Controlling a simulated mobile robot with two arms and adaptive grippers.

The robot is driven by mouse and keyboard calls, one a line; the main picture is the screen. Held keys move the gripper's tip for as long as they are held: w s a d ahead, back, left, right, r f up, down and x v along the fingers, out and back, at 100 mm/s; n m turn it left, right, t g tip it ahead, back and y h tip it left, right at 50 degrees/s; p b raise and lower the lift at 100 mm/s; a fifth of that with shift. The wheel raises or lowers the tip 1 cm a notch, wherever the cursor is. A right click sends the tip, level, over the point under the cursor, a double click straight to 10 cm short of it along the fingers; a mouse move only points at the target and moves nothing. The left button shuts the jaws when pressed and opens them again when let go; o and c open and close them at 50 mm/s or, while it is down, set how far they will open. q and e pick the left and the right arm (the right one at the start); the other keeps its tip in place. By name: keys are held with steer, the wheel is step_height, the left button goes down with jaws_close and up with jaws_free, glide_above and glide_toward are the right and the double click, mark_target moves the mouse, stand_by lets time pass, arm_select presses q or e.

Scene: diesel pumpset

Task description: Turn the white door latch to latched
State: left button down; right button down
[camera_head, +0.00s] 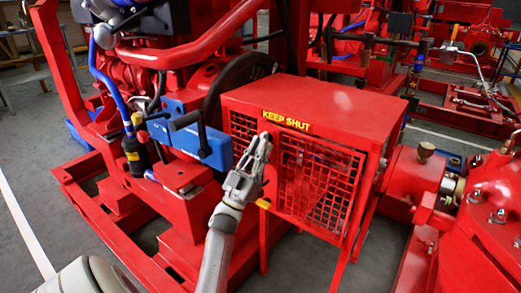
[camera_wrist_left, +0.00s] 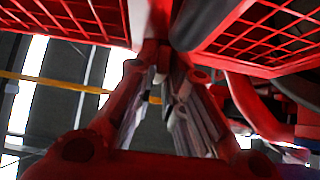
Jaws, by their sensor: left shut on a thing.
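The red mesh guard box (camera_head: 315,97) has a yellow "KEEP SHUT" label (camera_head: 286,120) above its front mesh door (camera_head: 318,180). My left gripper (camera_head: 261,150) is at the left edge of this door, just below the label, with its fingers pointing up. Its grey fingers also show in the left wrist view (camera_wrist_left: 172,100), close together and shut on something. A pale piece between the fingertips may be the white latch, but the fingers mostly cover it and I cannot tell its angle. My right gripper is not in view.
A small yellow part (camera_head: 263,203) sticks out below the gripper. A blue box (camera_head: 198,142) with a dark lever stands to the left, beside the red engine. A red pump (camera_head: 415,185) stands close on the right. Grey floor (camera_head: 60,200) is clear at the left.

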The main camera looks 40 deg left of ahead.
arm_select(q)
steer(key=c, duration=1.5)
jaws_free()
steer(key=v, duration=1.2)
steer(key=shift+f, duration=0.1)
